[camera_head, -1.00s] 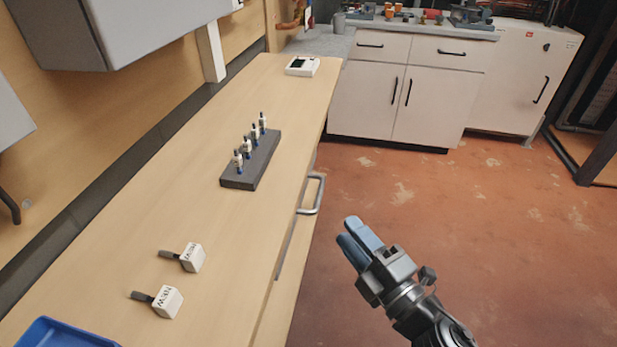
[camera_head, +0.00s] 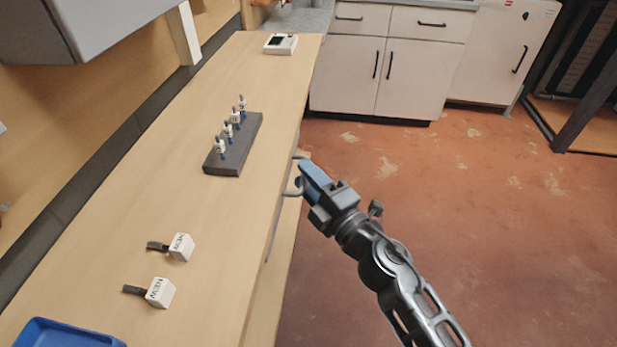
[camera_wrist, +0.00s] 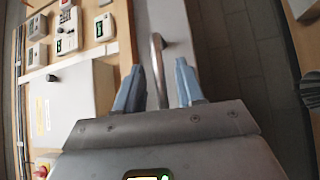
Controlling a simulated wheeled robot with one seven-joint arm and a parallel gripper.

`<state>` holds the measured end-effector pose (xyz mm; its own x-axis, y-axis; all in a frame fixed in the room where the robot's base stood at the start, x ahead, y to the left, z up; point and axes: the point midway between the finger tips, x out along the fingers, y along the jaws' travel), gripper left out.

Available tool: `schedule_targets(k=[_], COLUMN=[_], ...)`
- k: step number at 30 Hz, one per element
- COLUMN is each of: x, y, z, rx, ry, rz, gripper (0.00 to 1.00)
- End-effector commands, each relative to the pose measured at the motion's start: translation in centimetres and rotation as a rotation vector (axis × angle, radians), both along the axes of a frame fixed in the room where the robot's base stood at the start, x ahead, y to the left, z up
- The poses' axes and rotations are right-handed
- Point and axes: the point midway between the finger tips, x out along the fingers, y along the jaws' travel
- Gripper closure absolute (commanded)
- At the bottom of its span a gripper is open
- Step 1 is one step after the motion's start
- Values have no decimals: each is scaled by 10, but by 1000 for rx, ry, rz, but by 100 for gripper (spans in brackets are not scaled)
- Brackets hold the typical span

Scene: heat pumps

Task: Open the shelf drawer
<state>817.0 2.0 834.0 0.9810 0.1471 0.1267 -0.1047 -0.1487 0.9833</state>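The shelf drawer is under the wooden worktop, its grey front (camera_head: 277,226) seen nearly edge-on in the head view. Its metal bar handle (camera_head: 297,158) sticks out to the right, partly hidden by my gripper (camera_head: 306,178). In the wrist view, my gripper (camera_wrist: 161,70) has its two blue fingers apart. The handle (camera_wrist: 158,62) lies between them, with gaps visible on both sides. I cannot tell how deep it is between the fingers. The drawer looks shut.
On the worktop (camera_head: 205,225) are a dark rack (camera_head: 240,150) with several small bottles, two white blocks (camera_head: 160,292), a blue tray (camera_head: 65,333) and a white device (camera_head: 281,44). White cabinets (camera_head: 345,75) stand at the back. The red floor (camera_head: 480,230) is clear to the right.

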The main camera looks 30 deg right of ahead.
Motion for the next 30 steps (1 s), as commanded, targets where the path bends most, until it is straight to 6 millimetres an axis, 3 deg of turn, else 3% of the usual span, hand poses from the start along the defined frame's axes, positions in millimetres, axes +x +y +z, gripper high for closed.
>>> schedule_targets(k=[2,14,30], x=[0,0,-2], y=[0,0,-2], z=[0,0,0], rx=[0,0,0], ry=[0,0,1], rz=[0,0,0], gripper=[62,99,100])
